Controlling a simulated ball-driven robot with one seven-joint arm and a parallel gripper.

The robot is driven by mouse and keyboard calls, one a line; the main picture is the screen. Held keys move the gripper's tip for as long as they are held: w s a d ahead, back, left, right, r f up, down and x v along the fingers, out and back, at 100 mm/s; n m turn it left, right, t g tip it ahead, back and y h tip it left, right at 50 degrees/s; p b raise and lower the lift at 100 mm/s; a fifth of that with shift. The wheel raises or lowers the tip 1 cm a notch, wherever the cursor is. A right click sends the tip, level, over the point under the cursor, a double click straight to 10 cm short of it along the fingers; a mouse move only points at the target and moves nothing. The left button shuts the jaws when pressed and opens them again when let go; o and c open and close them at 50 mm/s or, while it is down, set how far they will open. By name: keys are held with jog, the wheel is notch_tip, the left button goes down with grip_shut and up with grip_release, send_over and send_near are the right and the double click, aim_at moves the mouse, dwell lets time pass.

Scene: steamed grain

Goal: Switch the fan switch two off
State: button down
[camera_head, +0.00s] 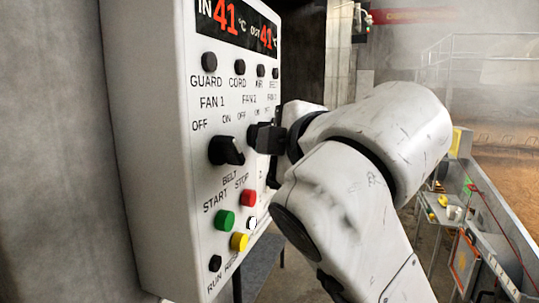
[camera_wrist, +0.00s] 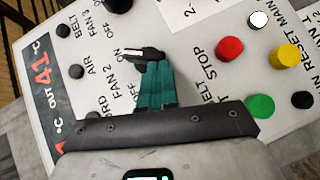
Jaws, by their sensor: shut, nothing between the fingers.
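The fan switch two is a black rotary knob (camera_wrist: 147,53) with a white mark on its left end in the wrist view, beside the FAN 2 label. I cannot tell for sure which position it points to. My gripper (camera_wrist: 150,64) has teal fingers, shut and empty, with their tips at the lower edge of this knob. I cannot tell whether they touch it. In the head view my arm reaches the panel from the right and hides most of the FAN 2 area; the fingers cannot be made out there.
The white control panel (camera_head: 160,120) carries the FAN 1 knob (camera_head: 226,150), a green button (camera_head: 224,220), a red button (camera_head: 248,198) and a yellow button (camera_head: 239,242). The FAN 3 knob (camera_wrist: 120,5) is nearby. A grey wall (camera_head: 50,150) stands left; a metal table with small items is right.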

jog(key=f+n+t+y+b, duration=0.1)
jog(key=n+b, duration=0.1)
jog(key=b, duration=0.3)
jog(key=w+f+n+t+y+b, duration=0.1)
jog(key=n+t+y+b, duration=0.1)
jog(key=n+b, duration=0.1)
jog(key=w+d+f+n+t+y+b, duration=0.1)
jog(key=n+t+b, duration=0.1)
jog(key=b, duration=0.4)
jog(key=shift+w+f+n+y+b, duration=0.25)
jog(key=shift+n+y+b, duration=0.15)
jog(key=shift+n, duration=0.3)
jog(key=shift+a+f, duration=0.1)
